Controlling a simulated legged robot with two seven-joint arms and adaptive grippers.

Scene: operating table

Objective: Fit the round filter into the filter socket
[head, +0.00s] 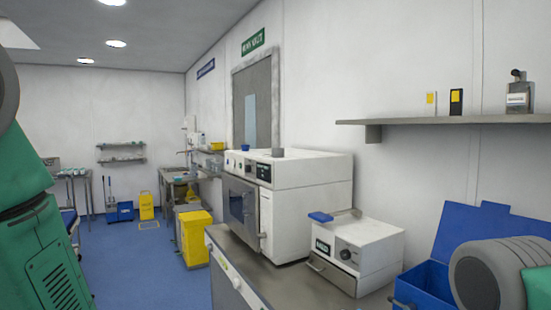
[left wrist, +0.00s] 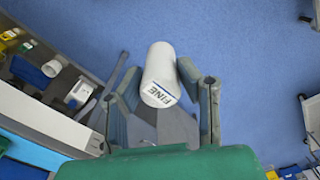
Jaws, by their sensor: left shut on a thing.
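The round filter (left wrist: 160,72) is a white cylinder with a dark band and the word FINE, seen in the left wrist view. My left gripper (left wrist: 158,80) is shut on it, with a grey finger on either side. Blue floor shows below and around it. In the head view my left arm stands at the left edge, but its gripper and the filter are out of the picture. My right arm shows at the lower right, and its gripper is not in view. I cannot make out the filter socket in either view.
A white machine with a glass door (head: 240,203) and a smaller white unit (head: 357,248) stand on a steel counter (head: 235,243). An open blue box (head: 422,289) is at the right. A wall shelf (head: 450,120) is above. Yellow bins (head: 194,238) stand beyond; the floor (head: 150,270) at left is clear.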

